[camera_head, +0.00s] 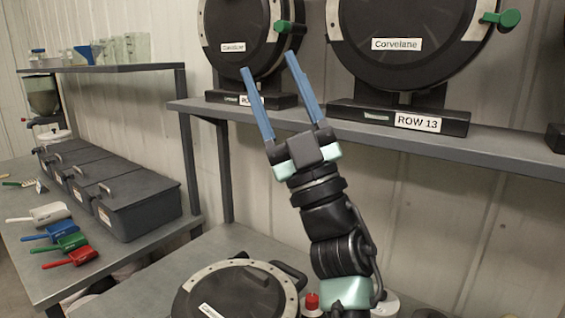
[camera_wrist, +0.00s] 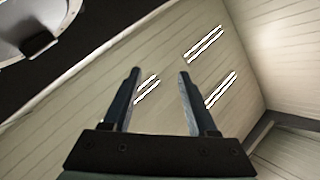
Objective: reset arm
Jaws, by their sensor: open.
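My gripper (camera_head: 272,82) is raised in the middle of the head view, in front of the back shelf. Its two blue fingers point up and stand apart, with nothing between them. In the wrist view my gripper (camera_wrist: 158,88) also shows open and empty, facing a panelled wall. My arm rises from the lower right of the head view, bent upward. The fingers overlap the left round seed meter (camera_head: 232,30) in the picture; whether they touch it I cannot tell.
A larger meter labelled Corvelane (camera_head: 400,70) stands on the shelf (camera_head: 490,150) at right, above a ROW 13 plate (camera_head: 417,122). Another round meter (camera_head: 215,285) lies below by a red-topped object (camera_head: 312,301). The left bench holds dark lidded boxes (camera_head: 140,212) and coloured scoops (camera_head: 72,242).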

